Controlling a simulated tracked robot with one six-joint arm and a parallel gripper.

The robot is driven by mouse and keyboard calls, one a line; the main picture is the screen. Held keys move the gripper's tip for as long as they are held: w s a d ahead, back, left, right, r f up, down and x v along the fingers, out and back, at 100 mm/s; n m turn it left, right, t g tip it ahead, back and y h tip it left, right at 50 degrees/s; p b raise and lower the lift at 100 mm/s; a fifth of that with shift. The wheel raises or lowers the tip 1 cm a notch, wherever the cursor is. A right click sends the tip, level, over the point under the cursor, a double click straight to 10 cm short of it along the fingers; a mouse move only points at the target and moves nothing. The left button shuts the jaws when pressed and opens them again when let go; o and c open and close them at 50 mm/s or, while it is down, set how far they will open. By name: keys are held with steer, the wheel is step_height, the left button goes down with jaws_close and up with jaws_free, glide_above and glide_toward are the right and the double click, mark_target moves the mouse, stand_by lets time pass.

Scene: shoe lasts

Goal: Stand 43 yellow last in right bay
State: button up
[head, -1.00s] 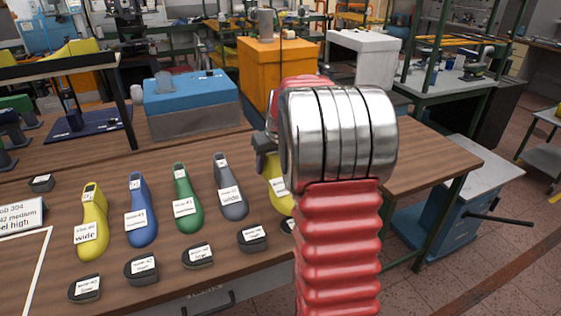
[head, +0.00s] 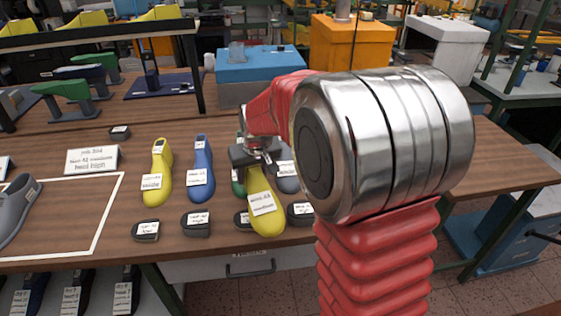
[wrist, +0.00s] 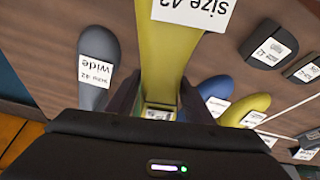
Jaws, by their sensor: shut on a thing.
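My gripper (head: 252,157) is shut on the upper end of a yellow last (head: 265,208). The last hangs toe down and tilted over the row of lasts, with a white label on its side. Another yellow last (head: 158,170) stands at the left of the row on the table. I cannot make out which place is the right bay.
A blue last (head: 201,165) stands beside the yellow one; a green last (head: 236,186) and grey last (head: 287,178) are partly hidden. Dark labelled blocks (head: 196,222) line the front. A white-outlined area (head: 112,205) holds a grey shoe (head: 14,210); a sign (head: 92,160) stands behind it.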

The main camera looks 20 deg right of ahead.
steer(key=shift+n, duration=0.3)
steer(key=a, duration=0.2)
steer(key=s+a, duration=0.1)
steer(key=a, duration=0.3)
steer(key=shift+s+f, duration=0.2)
steer(key=shift+f, duration=0.1)
